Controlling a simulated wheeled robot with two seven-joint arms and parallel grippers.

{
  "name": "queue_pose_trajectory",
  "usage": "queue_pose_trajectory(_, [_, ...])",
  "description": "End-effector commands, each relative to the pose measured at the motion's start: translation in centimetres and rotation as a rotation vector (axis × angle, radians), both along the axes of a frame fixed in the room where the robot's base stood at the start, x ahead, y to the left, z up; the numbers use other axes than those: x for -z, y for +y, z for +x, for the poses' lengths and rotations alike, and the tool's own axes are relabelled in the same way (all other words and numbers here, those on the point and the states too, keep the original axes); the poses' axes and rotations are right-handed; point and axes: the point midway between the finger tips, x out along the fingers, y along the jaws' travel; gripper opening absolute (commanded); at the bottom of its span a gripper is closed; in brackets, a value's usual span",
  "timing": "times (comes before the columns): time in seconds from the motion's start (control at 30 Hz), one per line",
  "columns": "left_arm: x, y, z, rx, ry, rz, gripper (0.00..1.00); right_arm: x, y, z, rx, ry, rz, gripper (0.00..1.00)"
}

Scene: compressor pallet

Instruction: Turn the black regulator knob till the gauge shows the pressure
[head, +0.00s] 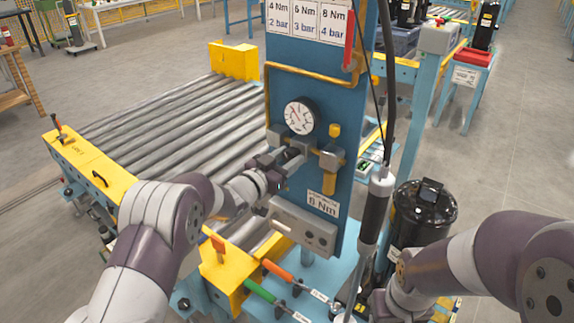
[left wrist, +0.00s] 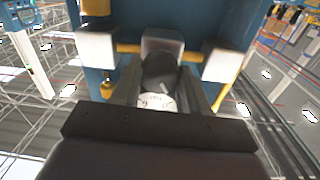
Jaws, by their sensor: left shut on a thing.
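The round white gauge (head: 300,116) sits on the blue panel (head: 337,92); its needle reading is too small to tell. The black regulator knob (head: 291,154) is below the gauge, partly covered by my left gripper (head: 284,162). In the left wrist view the dark knob (left wrist: 160,70) lies between the two fingers of my left gripper (left wrist: 166,88), which is shut on it. A card (head: 322,203) low on the panel reads 6 Nm. The chart (head: 308,18) at the top pairs Nm values with bar values. My right gripper's fingers are out of view.
A hanging tool (head: 375,205) is to the right, with a black tank (head: 424,212) beyond. A roller conveyor (head: 165,120) lies left behind my arm.

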Motion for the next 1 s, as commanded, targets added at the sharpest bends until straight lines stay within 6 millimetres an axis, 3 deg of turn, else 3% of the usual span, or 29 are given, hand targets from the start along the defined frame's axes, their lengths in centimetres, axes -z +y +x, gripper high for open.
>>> queue_pose_trajectory(0.1, [0.6,0.0,0.0,0.001,-0.066,0.085,0.14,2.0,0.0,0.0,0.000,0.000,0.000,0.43])
queue_pose_trajectory(1.0, [0.6,-0.2,-0.1,0.000,-0.565,0.775,0.14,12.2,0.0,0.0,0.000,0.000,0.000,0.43])
